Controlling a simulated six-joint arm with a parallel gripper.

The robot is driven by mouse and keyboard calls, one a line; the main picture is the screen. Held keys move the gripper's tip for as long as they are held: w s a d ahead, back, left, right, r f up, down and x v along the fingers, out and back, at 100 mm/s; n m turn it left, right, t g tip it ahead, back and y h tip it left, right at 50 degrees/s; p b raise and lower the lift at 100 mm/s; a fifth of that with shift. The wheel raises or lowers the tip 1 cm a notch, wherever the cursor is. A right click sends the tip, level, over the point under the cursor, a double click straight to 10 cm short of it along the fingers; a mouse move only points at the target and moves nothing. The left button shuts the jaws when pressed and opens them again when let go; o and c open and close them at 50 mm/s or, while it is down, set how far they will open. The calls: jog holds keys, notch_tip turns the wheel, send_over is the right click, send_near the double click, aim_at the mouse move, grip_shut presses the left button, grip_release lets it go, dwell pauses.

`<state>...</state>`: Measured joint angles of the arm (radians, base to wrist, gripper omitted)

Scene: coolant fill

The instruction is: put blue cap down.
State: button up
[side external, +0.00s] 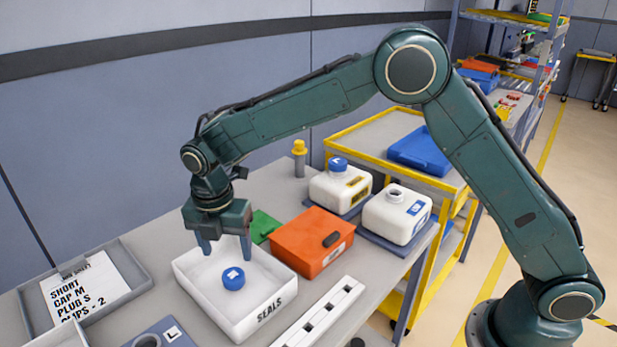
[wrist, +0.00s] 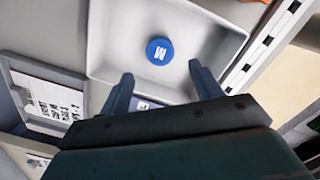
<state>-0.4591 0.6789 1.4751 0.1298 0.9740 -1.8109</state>
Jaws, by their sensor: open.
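A blue cap (side external: 233,278) with a white label lies in the white tray (side external: 188,287) marked SEALS. In the wrist view the cap (wrist: 160,50) lies on the floor of the tray (wrist: 100,40), beyond my fingertips and roughly midway between them. My gripper (side external: 226,252) is open and empty over the tray; its two fingers (wrist: 160,75) are wide apart and do not touch the cap. A white jug (side external: 340,188) wears another blue cap (side external: 338,164). A second white jug (side external: 397,214) beside it has an open neck.
An orange box (side external: 312,242) stands just right of the tray, with a green item (side external: 262,225) behind. A slotted white strip (side external: 320,312) lies in front. A grey tray with a list (side external: 85,295) is at left. A yellow-topped post (side external: 299,158) stands at the back.

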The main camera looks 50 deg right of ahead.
jog(key=shift+s+a+r, duration=0.1)
jog(key=shift+r, duration=1.6)
jog(key=s+d+r+m+t, duration=0.2)
jog(key=s+d+r+m, duration=1)
jog(key=d+r, duration=0.2)
jog(key=s+d+m+t, duration=0.1)
jog(key=s+d+m, duration=0.3)
jog(key=s, duration=0.5)
jog(key=s+d+m+t, duration=0.2)
jog(key=s+d+m, duration=0.1)
jog(key=s+m, duration=0.5)
jog(key=shift+s+d+f+m+y, duration=0.3)
jog(key=shift+s+d+f+m, duration=0.15)
jog(key=shift+s, duration=0.4)
